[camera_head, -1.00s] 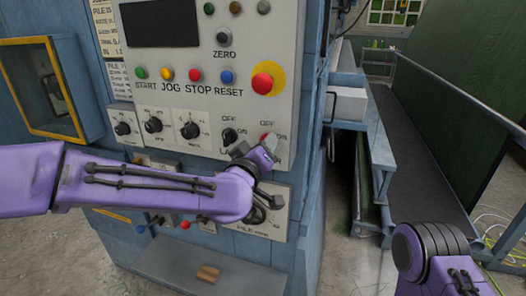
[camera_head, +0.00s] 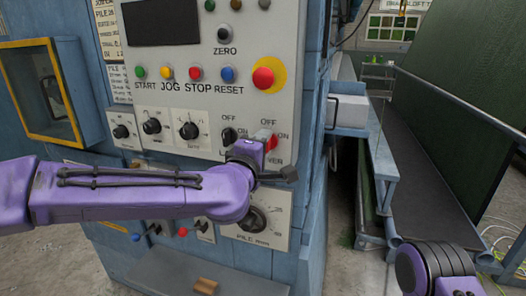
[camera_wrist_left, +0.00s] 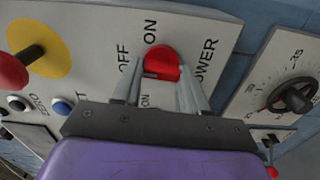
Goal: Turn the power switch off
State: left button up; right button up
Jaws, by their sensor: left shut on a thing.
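The power switch is a red rotary knob (camera_head: 271,143) at the lower right corner of the grey control panel, with OFF printed above it and ON to its right. The wrist view shows its red face (camera_wrist_left: 163,63) beside the POWER label. My left gripper (camera_head: 266,153) reaches in from the left, and its two fingers (camera_wrist_left: 160,92) stand on either side of the knob, shut on it. The fingers hide part of the knob, so its exact setting is hard to tell. Of my right arm only a purple link with black rings shows at lower right; its gripper is out of view.
A black selector knob (camera_head: 229,136) sits just left of the power switch. A red emergency button on a yellow disc (camera_head: 264,78) is above. A dial (camera_head: 252,219) is below my left wrist. A blue railing and dark conveyor (camera_head: 425,165) stand to the right.

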pick_arm(q)
jog(key=shift+n, duration=0.5)
jog(key=o, duration=1.1)
jog(key=shift+c, duration=0.2)
jog(key=b+v, duration=0.3)
jog(key=v, duration=0.7)
jog(key=shift+s, duration=0.25)
